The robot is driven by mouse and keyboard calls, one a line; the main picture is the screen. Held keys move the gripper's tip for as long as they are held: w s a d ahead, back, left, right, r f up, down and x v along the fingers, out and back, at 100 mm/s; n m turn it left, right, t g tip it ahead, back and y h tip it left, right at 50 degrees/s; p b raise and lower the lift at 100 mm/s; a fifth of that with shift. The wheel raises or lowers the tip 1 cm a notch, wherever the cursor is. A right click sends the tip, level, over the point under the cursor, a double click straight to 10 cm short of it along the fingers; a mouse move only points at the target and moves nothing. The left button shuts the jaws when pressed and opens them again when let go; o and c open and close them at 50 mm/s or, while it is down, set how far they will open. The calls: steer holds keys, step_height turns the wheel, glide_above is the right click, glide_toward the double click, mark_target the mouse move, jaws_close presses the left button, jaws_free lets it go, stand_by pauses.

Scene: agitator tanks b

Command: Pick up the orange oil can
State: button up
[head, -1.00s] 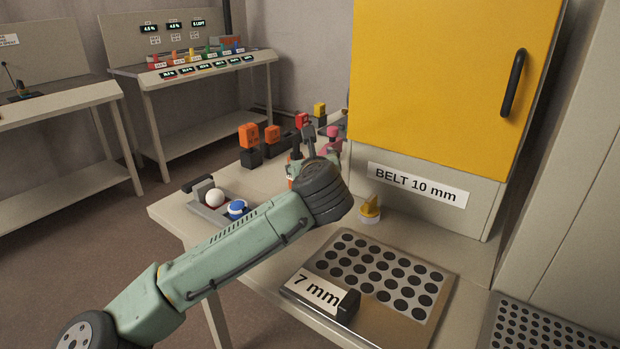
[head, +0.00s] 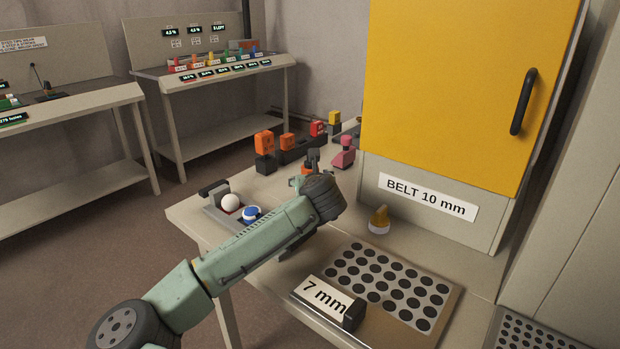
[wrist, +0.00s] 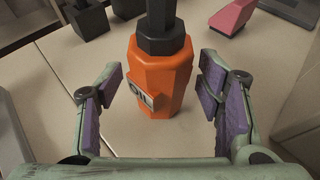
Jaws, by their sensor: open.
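The orange oil can (wrist: 160,85) stands upright in the wrist view, with a black cap and spout above its orange body. A pale label on its front is partly readable. My gripper (wrist: 158,92) is open, with one purple-padded finger on each side of the can. Gaps show between the pads and the can, so it is not clasped. In the head view my gripper (head: 304,181) is over the bench, beyond my thick wrist. The can cannot be made out clearly there; my arm's end hides most of that spot.
A pink object (head: 344,152) stands behind my gripper. Orange-topped dark blocks (head: 265,143) stand at the bench's back left. A tray holds a white ball (head: 230,202) and a blue-and-white knob (head: 251,213).

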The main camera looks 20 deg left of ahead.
steer(key=shift+w+a+f, duration=0.15)
steer(key=shift+w+f, duration=0.1)
steer(key=shift+w, duration=0.1)
steer(key=shift+r, duration=0.1)
jaws_close()
stand_by(0.5)
